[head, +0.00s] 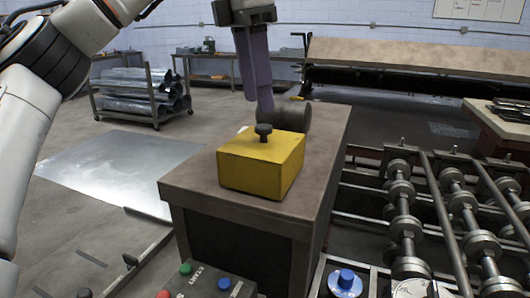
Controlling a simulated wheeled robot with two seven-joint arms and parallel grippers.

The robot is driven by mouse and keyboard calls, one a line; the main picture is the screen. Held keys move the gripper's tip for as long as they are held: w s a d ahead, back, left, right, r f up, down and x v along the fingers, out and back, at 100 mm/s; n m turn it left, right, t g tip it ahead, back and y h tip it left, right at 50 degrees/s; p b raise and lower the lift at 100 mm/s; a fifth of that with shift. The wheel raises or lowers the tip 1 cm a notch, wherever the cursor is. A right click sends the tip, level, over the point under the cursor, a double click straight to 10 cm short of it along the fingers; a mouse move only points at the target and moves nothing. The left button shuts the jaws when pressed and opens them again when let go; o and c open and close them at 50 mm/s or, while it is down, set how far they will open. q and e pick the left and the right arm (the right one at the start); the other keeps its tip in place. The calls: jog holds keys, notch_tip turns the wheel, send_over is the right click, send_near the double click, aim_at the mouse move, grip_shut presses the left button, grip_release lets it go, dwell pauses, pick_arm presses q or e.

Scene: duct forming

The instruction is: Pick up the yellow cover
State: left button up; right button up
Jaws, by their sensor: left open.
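The yellow cover (258,168) is a box shape with a dark knob (264,132) on its top. It sits upright on a brown-topped cabinet (325,150) in the middle of the head view. My left gripper (264,104) hangs above and behind the knob, fingers pointing down, open and not holding the cover. The fingers overlap one another in this view, so the gap between them is hard to see. My right gripper is not in view.
A dark cylinder (297,117) lies on the cabinet behind the cover. A roller machine (403,205) stands at the right. A button panel (205,283) is in front. A metal sheet (118,168) lies on the floor at left, with a pipe rack (142,96) behind.

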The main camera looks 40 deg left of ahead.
aim_at(263, 126)
pick_arm(q)
jog(key=shift+w+d+f, duration=0.15)
jog(key=shift+w+f, duration=0.05)
jog(key=shift+f, duration=1.2)
jog(key=shift+w+d+f, duration=0.1)
jog(key=shift+w+f, duration=0.1)
jog(key=shift+f, duration=1.15)
jog(key=shift+c, duration=0.5)
grip_shut()
